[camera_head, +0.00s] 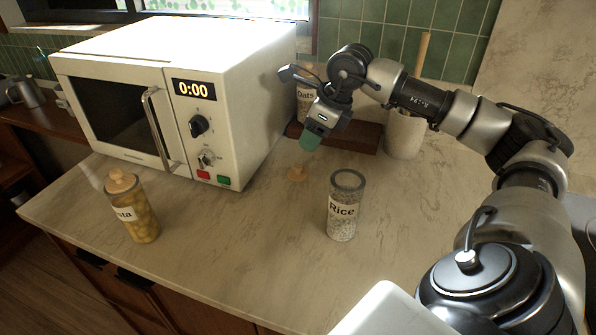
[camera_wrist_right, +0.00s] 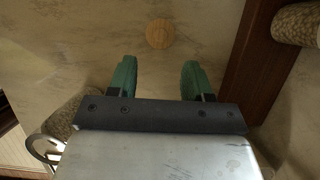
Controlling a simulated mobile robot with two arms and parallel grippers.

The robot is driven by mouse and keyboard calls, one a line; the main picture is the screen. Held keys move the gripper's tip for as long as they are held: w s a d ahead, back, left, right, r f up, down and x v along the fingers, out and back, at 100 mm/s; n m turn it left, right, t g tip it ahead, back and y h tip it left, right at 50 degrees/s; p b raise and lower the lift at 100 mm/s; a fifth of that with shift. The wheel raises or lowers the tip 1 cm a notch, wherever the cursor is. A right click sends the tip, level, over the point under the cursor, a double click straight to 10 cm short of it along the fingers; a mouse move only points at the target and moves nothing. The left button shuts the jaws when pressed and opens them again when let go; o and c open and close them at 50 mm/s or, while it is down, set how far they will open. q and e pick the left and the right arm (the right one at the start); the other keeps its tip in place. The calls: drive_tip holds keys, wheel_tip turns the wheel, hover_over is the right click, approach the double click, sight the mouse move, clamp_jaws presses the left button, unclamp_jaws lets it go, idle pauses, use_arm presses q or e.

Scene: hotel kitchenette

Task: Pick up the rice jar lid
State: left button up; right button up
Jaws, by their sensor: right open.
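The rice jar lid (camera_head: 297,173) is a small round wooden disc lying on the counter, left of and behind the rice jar. In the right wrist view the lid (camera_wrist_right: 160,33) lies beyond the fingertips, roughly centred between them. The glass rice jar (camera_head: 342,207), labelled "Rice", stands upright with its top uncovered. My right gripper (camera_head: 310,143) has green fingers pointing down above the counter, just behind the lid and apart from it. In the right wrist view the right gripper (camera_wrist_right: 160,75) is open, with nothing between its fingers. My left gripper is not in view.
A white microwave (camera_head: 220,100) stands at the left. A pasta jar (camera_head: 135,210) with a wooden lid stands at the front left. Behind my gripper, an oats jar (camera_head: 306,92) stands by a dark wooden board (camera_head: 362,137). A pale crock (camera_head: 404,136) stands right of it.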

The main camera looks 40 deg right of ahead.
hover_over(298, 166)
drive_tip(key=s, duration=0.2)
drive_tip(key=f, duration=0.4)
drive_tip(key=shift+w+d+f, duration=0.1)
drive_tip(key=shift+w+d, duration=0.1)
drive_tip(key=shift+d, duration=0.15)
drive_tip(key=shift+p+x, duration=0.7)
drive_tip(key=shift+x, duration=1.95)
drive_tip(key=shift+s+d, duration=0.2)
drive_tip(key=shift+s, duration=0.05)
clamp_jaws()
